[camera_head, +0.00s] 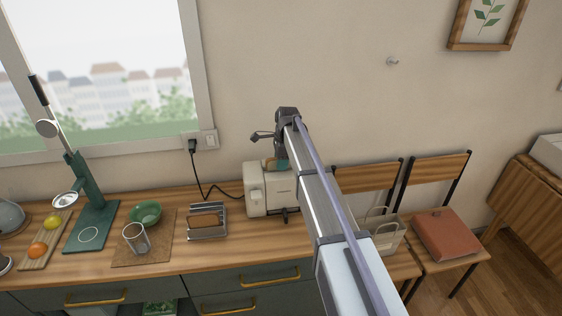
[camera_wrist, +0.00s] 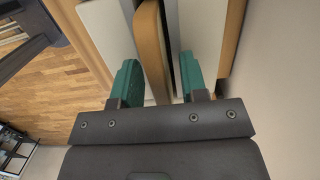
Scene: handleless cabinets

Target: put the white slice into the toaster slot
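The cream toaster (camera_head: 283,198) stands at the right end of the wooden counter, below my gripper (camera_head: 277,163). In the wrist view my gripper (camera_wrist: 160,80) has its two green fingers pointing down at the toaster top (camera_wrist: 215,30), on either side of an upright slice (camera_wrist: 152,40) with a tan edge. The left finger is close against the slice; a narrow gap shows between the slice and the right finger. The slice stands along a dark slot; its lower part is hidden, so its depth there cannot be told. Its broad faces are hardly visible.
A metal rack (camera_head: 208,234) stands left of the toaster, with a brown outline in it. A glass (camera_head: 136,238) and green bowl (camera_head: 145,212) stand farther left. A black cord runs to the wall socket (camera_head: 201,141). The wall is close behind.

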